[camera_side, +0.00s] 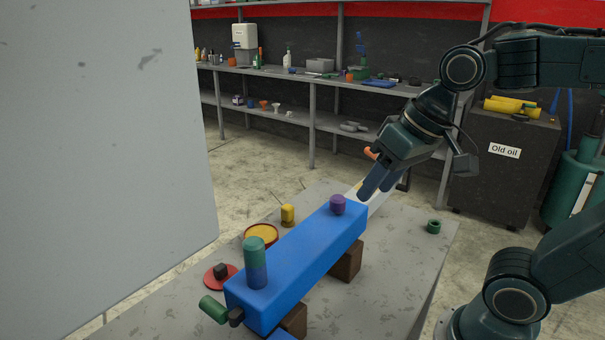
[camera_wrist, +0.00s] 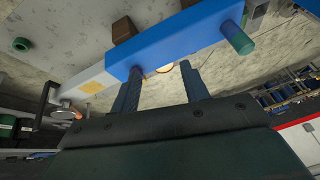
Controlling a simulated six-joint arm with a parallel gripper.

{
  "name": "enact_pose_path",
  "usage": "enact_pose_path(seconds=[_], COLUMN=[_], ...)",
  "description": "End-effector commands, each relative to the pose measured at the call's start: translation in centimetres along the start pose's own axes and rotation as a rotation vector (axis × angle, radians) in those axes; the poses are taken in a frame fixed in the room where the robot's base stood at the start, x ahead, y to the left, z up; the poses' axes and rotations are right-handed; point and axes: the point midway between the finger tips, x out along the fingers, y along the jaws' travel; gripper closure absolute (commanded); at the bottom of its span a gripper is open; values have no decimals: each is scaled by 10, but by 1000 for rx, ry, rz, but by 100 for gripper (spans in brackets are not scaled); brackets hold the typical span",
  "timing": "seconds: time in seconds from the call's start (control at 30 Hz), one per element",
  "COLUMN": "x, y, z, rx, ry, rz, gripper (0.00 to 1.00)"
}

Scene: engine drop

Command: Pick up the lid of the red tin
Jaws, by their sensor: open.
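The red tin (camera_side: 261,244) stands open on the table behind the blue beam, with yellow stuff inside. A flat red disc with a dark knob, which looks like its lid (camera_side: 211,280), lies on the table left of the beam's near end. My gripper (camera_side: 375,188) is open and empty, beside the beam's far right end and well away from the lid. Its two fingers also show in the wrist view (camera_wrist: 161,92). A small orange-edged round thing shows near the fingers there, but I cannot tell what it is. I cannot make out the lid in that view.
The long blue beam (camera_side: 295,265) rests on brown blocks between my gripper and the lid. A green-blue cylinder (camera_side: 256,262) and a purple knob (camera_side: 338,204) stand up on it. A yellow bottle (camera_side: 287,215) stands behind. A green cylinder (camera_side: 213,309) is near the lid. A grey panel (camera_side: 100,150) fills the left.

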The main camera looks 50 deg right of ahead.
Motion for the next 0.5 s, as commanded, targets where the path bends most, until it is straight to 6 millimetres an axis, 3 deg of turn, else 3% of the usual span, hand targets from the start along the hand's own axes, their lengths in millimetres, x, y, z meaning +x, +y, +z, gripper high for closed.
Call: enact_pose_path(seconds=[0.5], x=[43], y=[-44], z=[-98], rx=[450], ry=[-162], rz=[-50], gripper=[55])
